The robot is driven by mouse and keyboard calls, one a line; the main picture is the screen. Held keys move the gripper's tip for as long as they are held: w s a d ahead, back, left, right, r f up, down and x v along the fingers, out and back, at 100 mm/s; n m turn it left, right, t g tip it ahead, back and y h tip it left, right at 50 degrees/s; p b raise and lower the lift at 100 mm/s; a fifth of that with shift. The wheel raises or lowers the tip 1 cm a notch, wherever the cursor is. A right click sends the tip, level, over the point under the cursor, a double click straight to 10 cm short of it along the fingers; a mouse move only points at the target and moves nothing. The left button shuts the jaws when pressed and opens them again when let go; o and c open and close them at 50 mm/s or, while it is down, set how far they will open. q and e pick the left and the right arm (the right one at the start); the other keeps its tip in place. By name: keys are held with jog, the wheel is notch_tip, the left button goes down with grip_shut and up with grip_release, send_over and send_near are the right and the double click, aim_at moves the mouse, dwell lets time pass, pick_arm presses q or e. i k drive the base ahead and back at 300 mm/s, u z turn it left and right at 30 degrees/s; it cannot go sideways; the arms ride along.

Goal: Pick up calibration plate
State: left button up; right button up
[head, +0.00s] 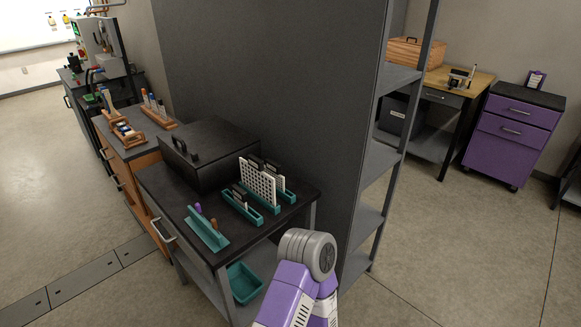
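A white plate with a grid of dark holes (257,182) stands upright in a teal holder on the black-topped cart (240,240). It looks like the calibration plate, but I cannot read any label on it. Dark-topped pieces stand close to it in teal holders and partly crowd it. A purple and grey link of my own arm rises at the bottom centre, in front of the cart's right corner. Neither of my grippers is in view.
A black case (208,155) fills the back of the cart top. A teal holder (207,230) with small handles stands at the front. A teal bin (244,282) sits on the lower shelf. A tall grey shelf unit (368,200) stands right of the cart. Open floor (450,235) lies further right.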

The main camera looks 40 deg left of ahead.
aim_at(272, 168)
jog(key=i, duration=1.75)
jog(key=u, duration=3.4)
